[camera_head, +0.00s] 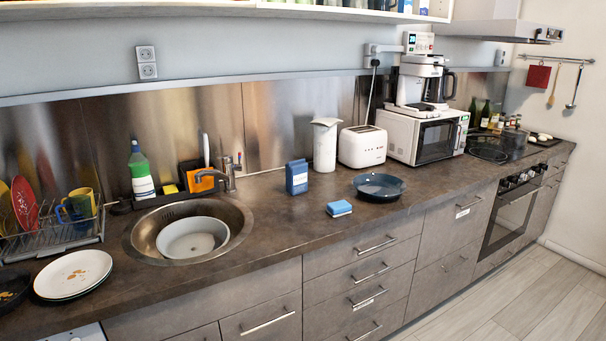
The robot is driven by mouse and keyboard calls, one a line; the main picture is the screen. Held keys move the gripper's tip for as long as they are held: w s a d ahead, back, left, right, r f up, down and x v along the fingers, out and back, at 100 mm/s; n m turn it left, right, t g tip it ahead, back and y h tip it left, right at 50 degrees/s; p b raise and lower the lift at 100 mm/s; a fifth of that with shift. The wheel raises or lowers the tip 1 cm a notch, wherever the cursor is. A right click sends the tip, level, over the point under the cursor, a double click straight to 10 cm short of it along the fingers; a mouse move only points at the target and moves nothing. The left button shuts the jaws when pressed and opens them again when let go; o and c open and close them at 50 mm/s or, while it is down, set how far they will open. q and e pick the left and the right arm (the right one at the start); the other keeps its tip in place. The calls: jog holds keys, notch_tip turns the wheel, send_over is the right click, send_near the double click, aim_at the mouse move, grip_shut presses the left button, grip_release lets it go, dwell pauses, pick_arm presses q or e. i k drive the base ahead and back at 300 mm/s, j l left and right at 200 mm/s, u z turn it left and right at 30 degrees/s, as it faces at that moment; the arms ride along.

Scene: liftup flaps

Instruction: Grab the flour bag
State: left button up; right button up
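A small upright blue package (297,177) with a pale label stands on the dark countertop (290,215), right of the sink. It may be the flour bag, but its label is too small to read. A taller white container (325,146) with a flared top stands behind it to the right. Neither of my grippers shows in the head view, and nothing is touching the package.
A sink (140,238) with a white bowl (193,240) lies to the left. A blue sponge (339,208) and dark pan (379,188) lie right of the package. A toaster (362,147) and microwave (422,136) stand behind. An open-fronted shelf (330,12) hangs above.

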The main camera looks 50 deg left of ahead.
aim_at(297, 172)
jog(key=i+l+u, duration=0.25)
jog(key=i+u, duration=0.2)
jog(key=i+l+u, duration=0.45)
jog(key=i, duration=0.1)
